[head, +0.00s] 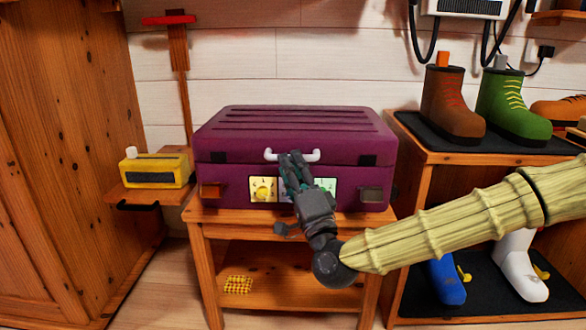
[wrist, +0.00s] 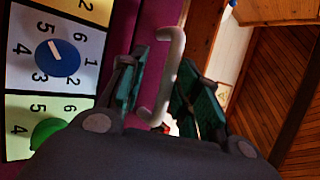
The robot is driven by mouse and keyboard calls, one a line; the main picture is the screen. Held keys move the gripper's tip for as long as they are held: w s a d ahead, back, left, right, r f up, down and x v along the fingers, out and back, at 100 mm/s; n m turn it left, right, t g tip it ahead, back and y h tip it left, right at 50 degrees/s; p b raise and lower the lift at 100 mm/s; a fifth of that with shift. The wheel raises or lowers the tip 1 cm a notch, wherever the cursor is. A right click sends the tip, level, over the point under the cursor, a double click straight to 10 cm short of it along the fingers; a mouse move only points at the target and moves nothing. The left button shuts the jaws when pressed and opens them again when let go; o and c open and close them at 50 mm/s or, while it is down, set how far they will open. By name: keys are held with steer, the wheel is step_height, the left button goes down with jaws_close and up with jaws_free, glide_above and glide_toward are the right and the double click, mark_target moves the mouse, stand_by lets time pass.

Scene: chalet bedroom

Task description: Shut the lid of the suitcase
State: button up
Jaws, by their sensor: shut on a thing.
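The purple suitcase (head: 290,130) stands on a wooden stand in the head view. Its ribbed lid lies level on the lower half, with no clear gap at the front seam. A white handle (head: 313,156) sits on the lid's front edge; it also shows in the wrist view (wrist: 176,48). My gripper (head: 289,158) is at the handle, its dark green fingers shut on it. In the wrist view the fingers (wrist: 160,92) lie on either side of the handle, and their exact contact is partly hidden. Numbered dials (wrist: 57,58) are on the suitcase front, partly hidden by my gripper in the head view.
The wooden stand (head: 208,233) has a lower shelf with a yellow checked item (head: 238,284). A yellow box (head: 155,170) sits on a small shelf at left, beside a wooden wardrobe (head: 60,160). A boot rack (head: 428,155) stands close at right.

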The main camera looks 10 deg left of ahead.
steer(key=v, duration=1.2)
steer(key=shift+f, duration=0.1)
steer(key=s+d+f+n+g+h+p, duration=0.2)
steer(key=s+f+g+p, duration=0.25)
steer(key=f, duration=0.85)
steer(key=s+d+f+n+g+h+p, duration=0.1)
steer(key=s+f+n+g+h+p, duration=0.3)
steer(key=f, duration=0.9)
steer(key=s+d+f+n+g+h+p, duration=0.1)
steer(key=s+d+f+g+h+p, duration=0.25)
steer(key=s+d+f, duration=0.6)
steer(key=s+d+f+g+h+p, duration=0.3)
steer(key=s+d+f+g, duration=0.3)
steer(key=d, duration=0.6)
steer(key=s+d+r+h+p, duration=0.2)
steer(key=s+d, duration=0.4)
steer(key=d, duration=0.2)
step_height(320, 180, up, 37)
steer(key=p, duration=3.7)
steer(key=shift+a+n+g, duration=0.3)
steer(key=shift+n+g, duration=0.1)
